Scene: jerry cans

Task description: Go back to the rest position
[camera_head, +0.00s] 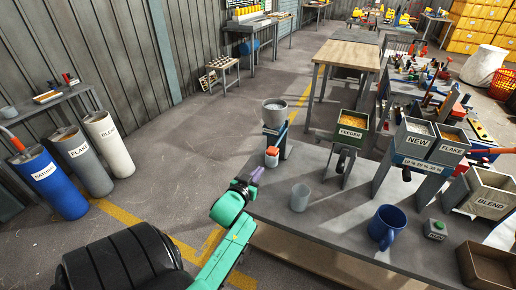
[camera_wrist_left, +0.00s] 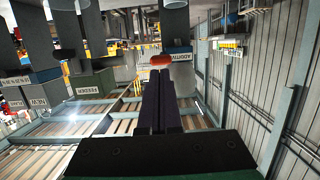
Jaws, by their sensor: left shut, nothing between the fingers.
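My left arm comes in from the bottom of the head view, and my left gripper (camera_head: 255,176) is at the left edge of the grey workbench (camera_head: 335,225). Its dark fingers show together in the left wrist view (camera_wrist_left: 160,92), shut with nothing between them. My right gripper is in neither view.
On the workbench stand a grey cup (camera_head: 299,197), a blue mug (camera_head: 387,227), a FEEDER hopper (camera_head: 351,128), NEW and FLAKE bins (camera_head: 420,140), a BLEND box (camera_head: 490,195) and a brown box (camera_head: 487,267). Labelled cylinders (camera_head: 90,160) stand by the left wall. Floor left of the bench is open.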

